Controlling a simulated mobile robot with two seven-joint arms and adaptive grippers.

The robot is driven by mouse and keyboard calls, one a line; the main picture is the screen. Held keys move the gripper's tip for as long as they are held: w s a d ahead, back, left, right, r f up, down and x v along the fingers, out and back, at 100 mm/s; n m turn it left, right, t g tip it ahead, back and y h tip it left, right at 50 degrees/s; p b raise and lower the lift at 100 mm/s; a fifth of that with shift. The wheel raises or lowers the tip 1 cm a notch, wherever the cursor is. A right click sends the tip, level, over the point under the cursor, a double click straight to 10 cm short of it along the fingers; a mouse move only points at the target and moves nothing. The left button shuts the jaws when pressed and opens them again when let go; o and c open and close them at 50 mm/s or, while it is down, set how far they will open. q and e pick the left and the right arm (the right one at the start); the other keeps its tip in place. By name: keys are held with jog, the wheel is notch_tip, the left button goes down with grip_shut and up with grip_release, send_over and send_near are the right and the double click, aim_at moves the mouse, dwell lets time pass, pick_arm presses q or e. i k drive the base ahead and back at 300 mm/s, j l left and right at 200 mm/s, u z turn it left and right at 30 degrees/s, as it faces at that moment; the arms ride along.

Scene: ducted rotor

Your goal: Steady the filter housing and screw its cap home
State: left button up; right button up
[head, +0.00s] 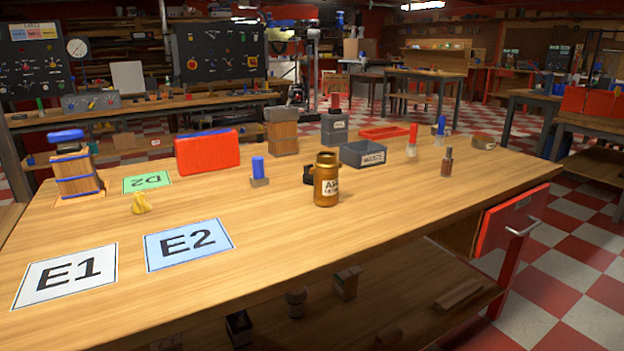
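A gold-brown cylinder with a white label, which looks like the filter housing (325,182), stands upright on the wooden workbench (400,215), right of the middle. It has a narrower neck and a rim at the top. Its label is only partly legible. A small black round piece (308,175) sits just behind and left of it, partly hidden by it. I cannot tell whether this piece is the cap. Neither of my grippers is in the head view.
Near the housing are a blue-topped peg (259,170), a grey bin (363,154) and a dark bottle (447,163). A red case (207,152) and a wooden block (283,136) stand behind. Cards E1 (30,296) and E2 (160,258) lie at front left. The front right bench top is clear.

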aim_at(326, 178)
jog(key=l+u, duration=0.15)
jog(key=u, duration=0.25)
jog(key=l+u, duration=0.15)
jog(key=u, duration=0.25)
jog(key=l+u, duration=0.15)
jog(key=u, duration=0.2)
jog(key=k+l+u, duration=0.1)
jog(key=l+u, duration=0.15)
jog(key=k+l+u, duration=0.2)
jog(key=l, duration=0.2)
jog(key=k+l+u, duration=0.25)
jog(key=k+l, duration=0.25)
jog(key=l, duration=0.2)
jog(key=k+l+u, duration=0.1)
jog(key=k+l, duration=0.15)
jog(key=l, duration=0.15)
jog(key=k+l, duration=0.25)
jog(key=l, duration=0.15)
jog(key=k+l+u, duration=0.1)
jog(key=k+l, duration=0.15)
jog(key=l, duration=0.15)
